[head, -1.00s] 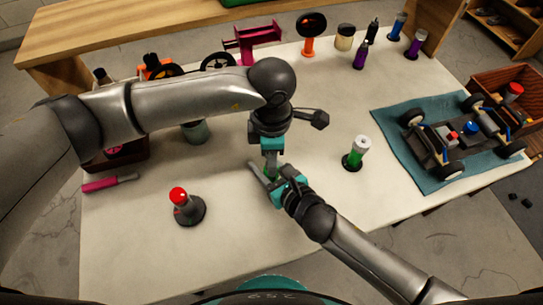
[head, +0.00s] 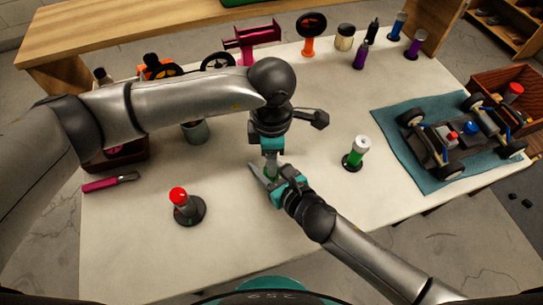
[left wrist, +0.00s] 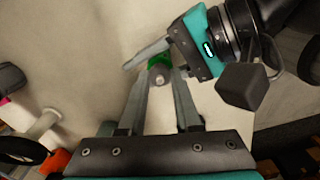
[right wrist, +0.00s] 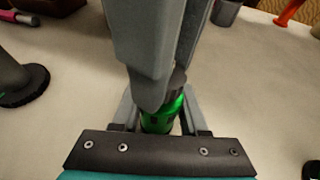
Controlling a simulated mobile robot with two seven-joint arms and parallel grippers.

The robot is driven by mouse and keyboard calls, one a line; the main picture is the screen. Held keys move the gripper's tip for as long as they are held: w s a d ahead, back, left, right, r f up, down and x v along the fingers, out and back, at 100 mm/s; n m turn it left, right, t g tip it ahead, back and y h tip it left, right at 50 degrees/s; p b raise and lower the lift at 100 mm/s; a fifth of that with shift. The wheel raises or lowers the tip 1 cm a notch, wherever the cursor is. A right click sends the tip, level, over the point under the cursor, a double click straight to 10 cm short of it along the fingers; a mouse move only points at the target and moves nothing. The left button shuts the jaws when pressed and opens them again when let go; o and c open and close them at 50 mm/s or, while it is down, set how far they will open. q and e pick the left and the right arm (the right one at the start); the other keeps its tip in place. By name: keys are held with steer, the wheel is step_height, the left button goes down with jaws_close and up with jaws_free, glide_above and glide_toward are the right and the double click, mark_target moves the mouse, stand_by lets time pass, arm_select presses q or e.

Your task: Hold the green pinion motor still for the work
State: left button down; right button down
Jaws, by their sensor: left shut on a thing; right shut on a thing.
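The green motor stands near the table's middle between both my grippers; only a sliver of green shows in the head view. In the left wrist view its green body (left wrist: 158,60) and round grey end show between the fingertips of my left gripper (left wrist: 163,74), which reaches down from above and is shut on its upper part. In the right wrist view the shiny green body (right wrist: 160,118) sits between the fingers of my right gripper (right wrist: 160,112), shut on it from the side. The left fingers hide much of its top there. My grippers are very close together.
A green bottle with a white top (head: 356,152) stands to the right. A red-topped dark stand (head: 187,206) is front left. A car chassis (head: 460,140) sits on a teal mat (head: 390,122) at right. The front of the table is clear.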

arm_select(q)
steer(key=shift+r, duration=0.6)
arm_select(e)
steer(key=shift+f, duration=0.1)
arm_select(q)
steer(key=c, duration=0.9)
jaws_free()
steer(key=shift+o, duration=0.2)
step_height(320, 180, up, 12)
arm_select(e)
steer(key=shift+c, duration=1.8)
jaws_free()
steer(key=shift+s+d, duration=0.1)
